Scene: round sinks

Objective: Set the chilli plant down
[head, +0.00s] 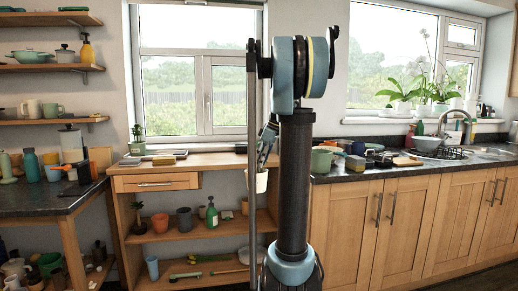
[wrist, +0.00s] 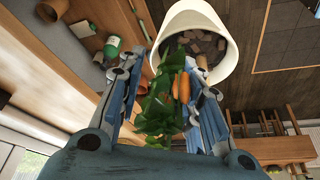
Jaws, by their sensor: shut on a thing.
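The chilli plant has green leaves and orange chillies (wrist: 182,88) in a white pot (wrist: 196,18). My gripper (wrist: 165,85) is shut on the plant, its blue fingers on both sides of the foliage. In the head view the white pot (head: 257,182) hangs upright below my gripper (head: 268,140), in front of the right end of the wooden bench (head: 190,160). No support shows directly under the pot. My dark arm stands just right of the pot and hides part of the scene behind it.
A lower shelf holds pots and a green spray bottle (head: 211,213). A dark counter (head: 400,168) with dishes stands at the right.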

